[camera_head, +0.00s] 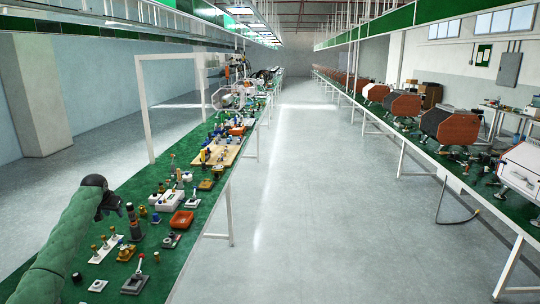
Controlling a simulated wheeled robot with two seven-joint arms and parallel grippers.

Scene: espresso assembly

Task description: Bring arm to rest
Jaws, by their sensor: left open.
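My left arm comes in from the lower left in a green quilted sleeve. Its black left gripper (113,206) is over the near part of the long green workbench (205,222). The gripper is small in the view and looks open, with nothing seen between its fingers. It is close to a dark upright tool-like part (133,222) standing on the bench; I cannot tell whether they touch. My right gripper is not in view.
Near the gripper are a white plate with brass-topped parts (107,249), a lever part on a base (136,276), an orange tray (182,219) and a white box (169,200). A second bench with espresso machines (450,125) runs along the right. The aisle floor (300,200) between is clear.

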